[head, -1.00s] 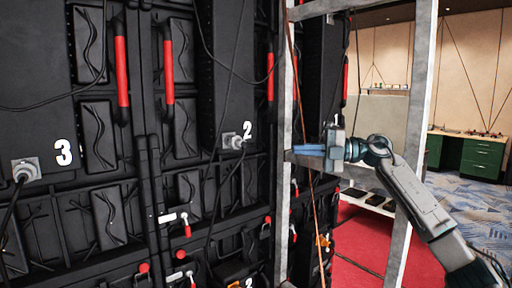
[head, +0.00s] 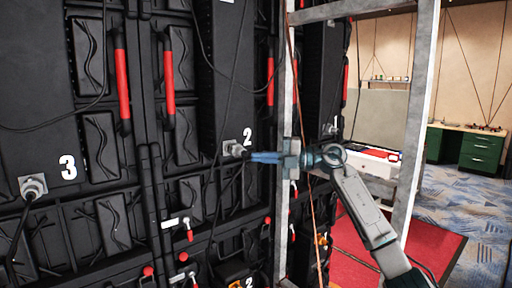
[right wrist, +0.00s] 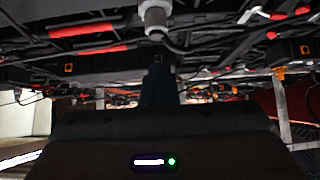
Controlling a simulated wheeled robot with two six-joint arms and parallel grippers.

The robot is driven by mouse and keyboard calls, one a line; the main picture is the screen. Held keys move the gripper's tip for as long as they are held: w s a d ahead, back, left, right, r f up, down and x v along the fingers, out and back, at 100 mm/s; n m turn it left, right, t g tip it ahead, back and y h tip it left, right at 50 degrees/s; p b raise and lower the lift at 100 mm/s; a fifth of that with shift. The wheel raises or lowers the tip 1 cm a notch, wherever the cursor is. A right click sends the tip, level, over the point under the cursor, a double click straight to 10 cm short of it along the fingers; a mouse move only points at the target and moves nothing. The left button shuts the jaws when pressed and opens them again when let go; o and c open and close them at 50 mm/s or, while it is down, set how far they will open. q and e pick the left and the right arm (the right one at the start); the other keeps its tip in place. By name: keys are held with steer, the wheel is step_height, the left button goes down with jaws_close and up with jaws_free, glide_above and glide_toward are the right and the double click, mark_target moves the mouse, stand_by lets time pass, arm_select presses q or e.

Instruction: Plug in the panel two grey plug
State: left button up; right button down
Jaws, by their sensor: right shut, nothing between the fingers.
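The grey plug (head: 236,149) of panel two sits at the grey square socket beside the white number 2, with a black cable hanging from it. I cannot tell how deep it sits in the socket. In the right wrist view a pale grey plug (right wrist: 154,18) shows at the top, ahead of the fingers. My right gripper (head: 254,157) is shut and empty, with its blue fingers pointing left and their tips close by the plug. Its dark fingers (right wrist: 158,72) also show in the right wrist view. I cannot tell whether they touch the plug. My left gripper is not in view.
Another grey plug (head: 34,187) sits on panel three at the left. Red handles (head: 121,78) and hanging black cables line the black wall. A grey metal frame post (head: 284,220) stands just below my right gripper. Open floor with red carpet (head: 430,250) lies at right.

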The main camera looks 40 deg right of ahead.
mark_target(246, 153)
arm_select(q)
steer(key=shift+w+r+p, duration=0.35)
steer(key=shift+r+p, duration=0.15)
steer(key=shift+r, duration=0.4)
arm_select(e)
steer(key=w, duration=0.2)
steer(key=shift+w, duration=0.4)
steer(key=shift+a, duration=0.1)
steer(key=shift+w+r+p, duration=0.2)
steer(key=shift+w+p, duration=0.2)
steer(key=shift+p, duration=0.25)
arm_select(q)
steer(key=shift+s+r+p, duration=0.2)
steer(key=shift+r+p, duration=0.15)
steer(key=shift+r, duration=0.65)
arm_select(e)
steer(key=shift+w+f, duration=0.1)
steer(key=shift+w, duration=0.3)
steer(key=shift+f, duration=0.1)
